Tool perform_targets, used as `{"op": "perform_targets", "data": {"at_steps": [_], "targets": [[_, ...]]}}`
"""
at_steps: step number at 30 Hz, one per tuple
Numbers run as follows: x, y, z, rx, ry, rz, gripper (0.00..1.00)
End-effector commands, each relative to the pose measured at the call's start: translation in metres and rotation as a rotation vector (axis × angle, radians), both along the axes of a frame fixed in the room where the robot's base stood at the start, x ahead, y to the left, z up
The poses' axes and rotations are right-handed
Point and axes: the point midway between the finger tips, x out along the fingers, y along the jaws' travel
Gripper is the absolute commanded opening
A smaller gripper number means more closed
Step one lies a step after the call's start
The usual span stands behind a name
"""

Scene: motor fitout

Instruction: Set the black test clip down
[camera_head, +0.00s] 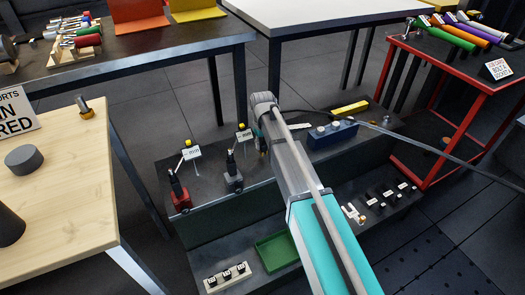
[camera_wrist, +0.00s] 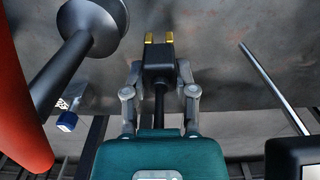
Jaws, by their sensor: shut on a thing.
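In the wrist view, my gripper (camera_wrist: 159,75) is shut on a black block with two gold prongs, the black test clip (camera_wrist: 158,57). The prongs point away from my palm, and a black stem or lead runs back from the block between the fingers. A dark grey surface lies beyond the prongs; I cannot tell whether they touch it.
On the bench are red (camera_head: 181,200) and grey (camera_head: 233,180) bases with black uprights, a blue box with knobs (camera_head: 333,134), a yellow bar (camera_head: 350,108) and a green tray (camera_head: 277,251). A wooden table (camera_head: 70,200) stands left, a red-framed table (camera_head: 465,75) right.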

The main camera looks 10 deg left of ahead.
Motion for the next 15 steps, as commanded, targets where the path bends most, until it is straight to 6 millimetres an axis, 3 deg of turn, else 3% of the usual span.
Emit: {"op": "perform_targets", "data": {"at_steps": [6, 15], "targets": [[0.0, 0.0, -0.018, 0.0, 0.0, 0.0, 0.0], [0.0, 0.0, -0.019, 0.0, 0.0, 0.0, 0.0]]}}
